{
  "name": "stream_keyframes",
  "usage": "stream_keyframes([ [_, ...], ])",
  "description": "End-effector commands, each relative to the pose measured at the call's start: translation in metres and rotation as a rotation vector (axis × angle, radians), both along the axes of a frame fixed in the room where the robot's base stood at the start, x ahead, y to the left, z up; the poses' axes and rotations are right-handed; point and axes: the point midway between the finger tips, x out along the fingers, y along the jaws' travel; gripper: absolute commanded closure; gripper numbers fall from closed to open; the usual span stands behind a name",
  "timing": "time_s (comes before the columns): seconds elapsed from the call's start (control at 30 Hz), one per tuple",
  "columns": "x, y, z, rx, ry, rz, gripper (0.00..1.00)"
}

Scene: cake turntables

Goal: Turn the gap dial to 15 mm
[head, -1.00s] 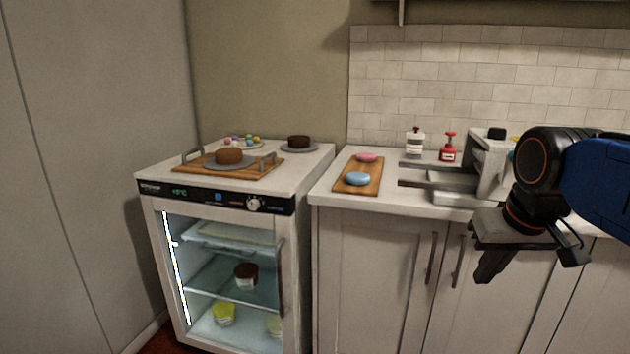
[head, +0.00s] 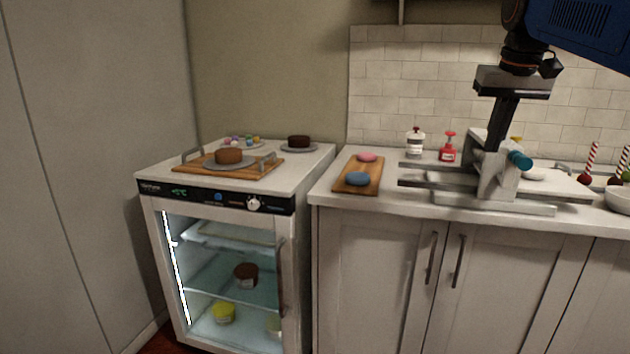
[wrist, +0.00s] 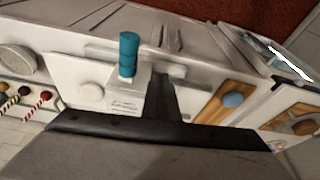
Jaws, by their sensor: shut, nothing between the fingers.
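A white and grey sheeter-like machine (head: 495,180) stands on the counter at the right, with flat grey beds to both sides.
A wooden board (head: 352,187) with pink and blue discs lies left of the machine. A white bottle (head: 415,143) and a red bottle (head: 448,148) stand behind. Striped sticks and a white bowl (head: 619,199) are at the right. A glass-door fridge (head: 225,270) stands at the left.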

Motion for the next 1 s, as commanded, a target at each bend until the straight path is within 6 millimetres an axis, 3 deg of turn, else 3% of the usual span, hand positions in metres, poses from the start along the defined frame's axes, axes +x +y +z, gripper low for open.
stream_keyframes([
  [0.6,0.087,-0.063,0.075,0.01,0.042,-0.08,1.0],
  [1.0,0.103,-0.08,0.084,0.013,0.055,-0.1,1.0],
])
